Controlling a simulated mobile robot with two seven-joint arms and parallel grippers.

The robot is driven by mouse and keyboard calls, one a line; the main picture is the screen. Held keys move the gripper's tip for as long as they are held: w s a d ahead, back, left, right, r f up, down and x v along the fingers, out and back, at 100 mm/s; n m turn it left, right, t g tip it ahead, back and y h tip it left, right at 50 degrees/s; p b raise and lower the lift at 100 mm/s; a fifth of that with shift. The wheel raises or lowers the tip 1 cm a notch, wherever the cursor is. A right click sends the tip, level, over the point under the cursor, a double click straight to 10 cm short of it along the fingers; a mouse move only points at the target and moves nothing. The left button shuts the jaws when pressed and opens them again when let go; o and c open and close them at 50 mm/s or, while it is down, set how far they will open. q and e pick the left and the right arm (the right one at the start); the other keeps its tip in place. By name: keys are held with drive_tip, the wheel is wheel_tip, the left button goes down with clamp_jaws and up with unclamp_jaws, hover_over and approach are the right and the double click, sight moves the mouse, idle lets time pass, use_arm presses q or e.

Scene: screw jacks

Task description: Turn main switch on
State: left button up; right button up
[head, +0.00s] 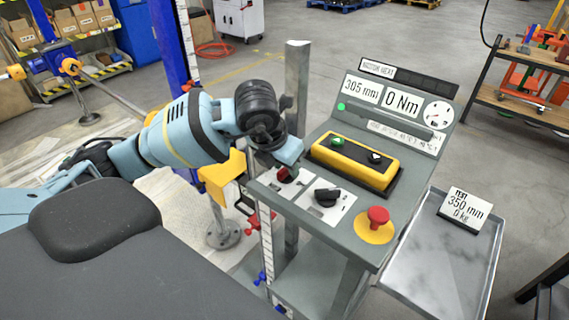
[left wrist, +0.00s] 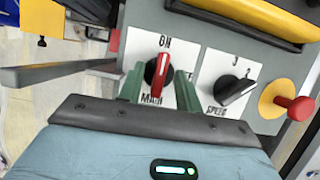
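The main switch is a red knob (left wrist: 158,76) on a white plate marked ON above and MAIN below. Its handle stands nearly upright in the left wrist view, tilted slightly. In the head view the red switch (head: 287,174) shows partly, at the left of the console's front panel, just below my left gripper (head: 280,165). In the left wrist view the two green fingers of my left gripper (left wrist: 160,89) stand on either side of the knob, apart, with small gaps seeming to show. Whether either finger touches it is unclear. My right gripper is not in view.
Right of the switch are a black speed knob (head: 327,197) and a red mushroom button (head: 378,215) on a yellow base. A yellow button box (head: 355,160) lies behind. A grey tray (head: 425,275) is at right, a yellow part (head: 221,180) left of the panel.

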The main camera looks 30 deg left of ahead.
use_arm(q)
drive_tip(key=v, duration=0.7)
drive_tip(key=shift+r, duration=0.4)
drive_tip(key=shift+s, duration=0.15)
